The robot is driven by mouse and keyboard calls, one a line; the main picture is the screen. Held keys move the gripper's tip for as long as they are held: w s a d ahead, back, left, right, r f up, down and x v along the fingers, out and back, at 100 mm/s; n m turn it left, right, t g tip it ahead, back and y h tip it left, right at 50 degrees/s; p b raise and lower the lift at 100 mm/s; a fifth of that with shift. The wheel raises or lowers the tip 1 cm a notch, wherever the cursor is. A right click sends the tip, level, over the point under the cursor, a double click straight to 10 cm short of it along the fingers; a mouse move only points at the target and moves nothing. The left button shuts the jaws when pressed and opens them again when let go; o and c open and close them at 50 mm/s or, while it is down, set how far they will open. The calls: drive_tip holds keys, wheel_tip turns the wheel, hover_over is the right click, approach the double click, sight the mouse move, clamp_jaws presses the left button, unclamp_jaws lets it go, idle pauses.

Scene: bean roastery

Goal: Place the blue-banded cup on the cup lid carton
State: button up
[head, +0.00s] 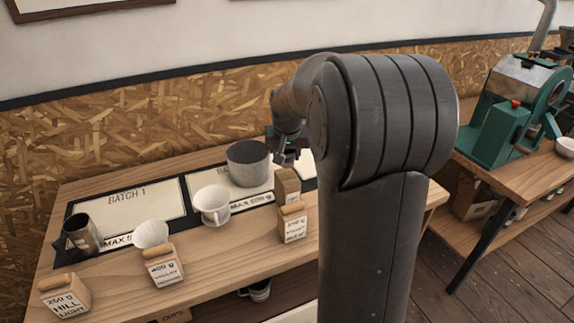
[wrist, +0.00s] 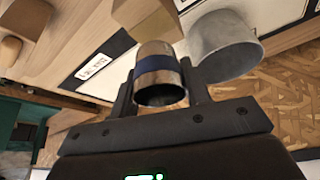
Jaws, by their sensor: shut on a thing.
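The blue-banded cup (wrist: 157,68) is metallic with a dark blue band and shows in the wrist view between the two fingers of my gripper (wrist: 160,88). Its open, dark mouth faces the wrist camera. My gripper is shut on it. In the head view my gripper (head: 287,151) is small and dark, just right of a grey pot, above the back of the table; the held cup cannot be made out there. I cannot identify the cup lid carton for certain. A carton partly lettered "CUPS" (head: 176,316) shows low at the bottom edge, mostly hidden under the table.
The grey pot (head: 248,166) stands close by my gripper; it also shows in the wrist view (wrist: 222,50). A white cup (head: 212,204), a white dripper (head: 151,236), a dark cup (head: 81,232) and labelled bags (head: 164,267) stand on the table. My arm hides its right part.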

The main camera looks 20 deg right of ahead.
sight(287, 165)
drive_tip(key=shift+f, duration=2)
drive_tip(key=shift+f, duration=0.15)
drive_tip(key=o, duration=1)
drive_tip(key=s+a+r+n, duration=0.1)
drive_tip(key=s+a+r, duration=0.2)
drive_tip(key=s+r, duration=0.3)
drive_tip(key=s+a+r, duration=0.3)
drive_tip(key=s+r, duration=0.1)
drive_tip(key=r, duration=0.3)
drive_tip(key=s+a+f+n, duration=0.1)
drive_tip(key=s+a, duration=0.2)
drive_tip(key=s, duration=0.3)
drive_tip(key=s+a+n+t+y, duration=0.1)
drive_tip(key=s+a, duration=0.2)
drive_tip(key=s, duration=0.4)
drive_tip(key=s+a+f+n, duration=0.1)
drive_tip(key=s+a, duration=0.2)
drive_tip(key=s, duration=0.4)
drive_tip(key=shift+s+a+f+y, duration=0.1)
drive_tip(key=shift+f+y, duration=0.25)
drive_tip(key=shift+y, duration=0.05)
